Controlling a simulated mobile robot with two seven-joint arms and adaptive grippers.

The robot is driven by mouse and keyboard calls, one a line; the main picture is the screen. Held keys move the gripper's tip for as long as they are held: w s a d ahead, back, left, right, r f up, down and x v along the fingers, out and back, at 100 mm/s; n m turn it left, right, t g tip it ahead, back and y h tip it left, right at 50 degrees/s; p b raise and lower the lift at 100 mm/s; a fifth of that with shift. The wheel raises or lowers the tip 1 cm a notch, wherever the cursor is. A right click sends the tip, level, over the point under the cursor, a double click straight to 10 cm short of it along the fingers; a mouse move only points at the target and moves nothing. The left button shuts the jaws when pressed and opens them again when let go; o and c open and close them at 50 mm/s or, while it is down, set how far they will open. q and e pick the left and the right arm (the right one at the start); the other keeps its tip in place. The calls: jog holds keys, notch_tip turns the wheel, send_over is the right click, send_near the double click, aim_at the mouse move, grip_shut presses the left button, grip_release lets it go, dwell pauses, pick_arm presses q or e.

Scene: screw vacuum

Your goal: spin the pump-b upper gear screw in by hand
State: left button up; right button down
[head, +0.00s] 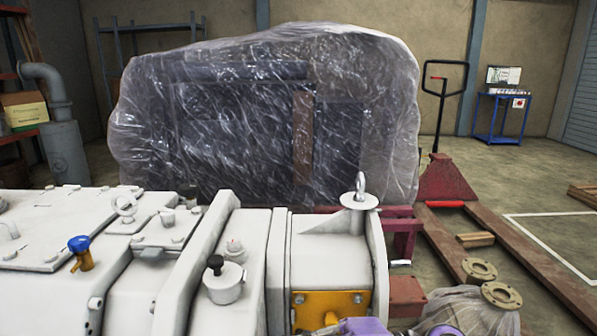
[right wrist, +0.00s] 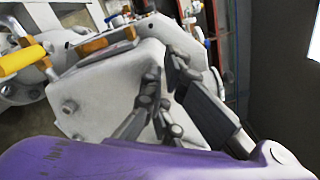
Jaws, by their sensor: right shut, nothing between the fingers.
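A large white pump assembly (head: 230,260) fills the lower left of the head view. I cannot pick out the upper gear screw for certain. A bolt head (right wrist: 70,106) shows on the white housing (right wrist: 100,88) in the right wrist view. My right gripper (right wrist: 163,75) is shut and empty, its dark fingers in front of or beside that housing; contact is unclear. Its purple arm (head: 365,326) shows at the bottom of the head view. My left gripper is not in view.
A plastic-wrapped machine (head: 250,115) stands behind the pump. A red pallet jack (head: 450,180) is at the right. Flanges (head: 500,295) lie on wrapped parts at the lower right. The floor (head: 540,195) farther right is mostly clear.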

jog(key=d+b, duration=0.3)
jog(key=d, duration=0.3)
jog(key=shift+s+r, duration=0.25)
